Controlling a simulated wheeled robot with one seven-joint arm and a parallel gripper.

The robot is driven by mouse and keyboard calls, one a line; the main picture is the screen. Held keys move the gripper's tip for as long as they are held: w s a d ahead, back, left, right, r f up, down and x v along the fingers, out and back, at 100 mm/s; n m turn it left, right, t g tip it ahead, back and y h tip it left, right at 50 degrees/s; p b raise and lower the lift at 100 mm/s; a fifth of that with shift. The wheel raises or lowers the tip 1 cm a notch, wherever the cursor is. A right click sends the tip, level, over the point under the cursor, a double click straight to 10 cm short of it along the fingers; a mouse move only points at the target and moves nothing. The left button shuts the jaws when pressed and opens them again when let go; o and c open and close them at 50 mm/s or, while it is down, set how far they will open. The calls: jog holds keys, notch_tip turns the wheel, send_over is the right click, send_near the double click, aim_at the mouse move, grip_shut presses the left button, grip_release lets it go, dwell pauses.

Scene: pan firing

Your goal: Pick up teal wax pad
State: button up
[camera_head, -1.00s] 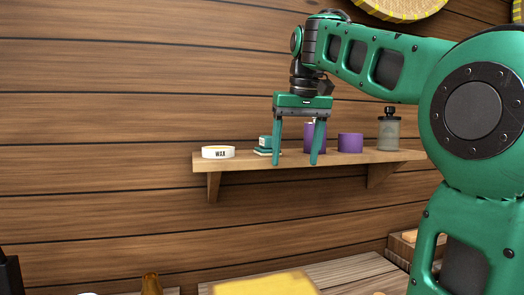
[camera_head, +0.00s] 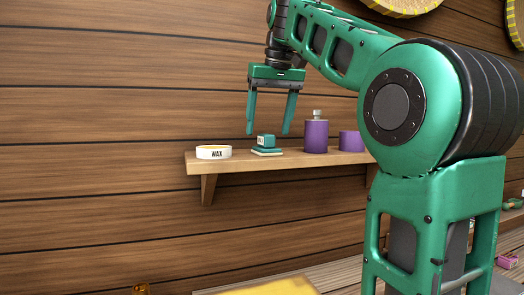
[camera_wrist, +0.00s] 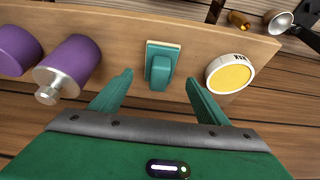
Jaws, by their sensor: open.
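The teal wax pad (camera_head: 266,143) sits on the wooden shelf, a teal block with a pale-edged base. It also shows in the wrist view (camera_wrist: 160,68), between the fingertips and a little beyond them. My gripper (camera_head: 267,133) is open and empty, its fingers pointing down just above the pad in the head view. In the wrist view my gripper (camera_wrist: 158,80) has one finger on each side of the pad's line, apart from it. A white round tin marked WAX (camera_head: 213,152) stands left of the pad; the wrist view shows its yellow filling (camera_wrist: 231,77).
The wooden shelf (camera_head: 230,165) is fixed to a plank wall. A purple cylinder with a metal top (camera_head: 316,136) and a shorter purple cylinder (camera_head: 350,141) stand right of the pad. A yellow surface (camera_head: 270,287) lies below.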

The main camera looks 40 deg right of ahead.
aim_at(266, 139)
jog(key=x, duration=0.3)
jog(key=shift+w, duration=0.2)
jog(key=shift+x, duration=1.1)
jog(key=shift+d, duration=0.1)
jog(key=c, duration=1.3)
jog(key=shift+r, duration=0.1)
jog(key=shift+r, duration=4.95)
